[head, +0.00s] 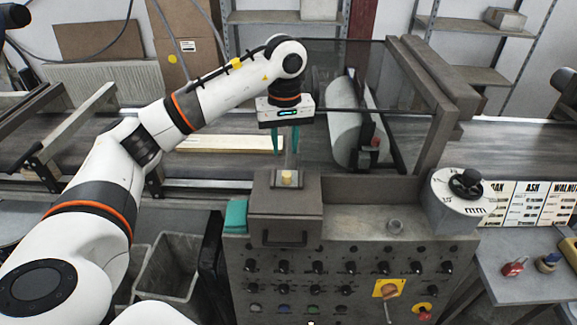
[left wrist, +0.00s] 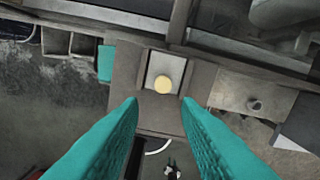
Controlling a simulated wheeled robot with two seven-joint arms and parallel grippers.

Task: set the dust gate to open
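A cream knob (head: 287,177) sits on a small pale metal plate on top of a grey box (head: 285,210) at the front of the machine; I take this to be the dust gate, but no label can be read. In the left wrist view the round knob (left wrist: 163,84) shows from above, on its light square plate (left wrist: 165,66). My left gripper (head: 285,152) hangs above and slightly behind the knob in the head view. Its teal fingers (left wrist: 161,102) are spread apart with nothing between them, and do not touch the knob. My right gripper is not in view.
A control panel (head: 340,275) with several black knobs and a yellow switch is below the box. A dial (head: 460,195) stands to the right. A glass guard and grey roller (head: 347,130) stand close behind. A teal block (head: 236,216) is beside the box.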

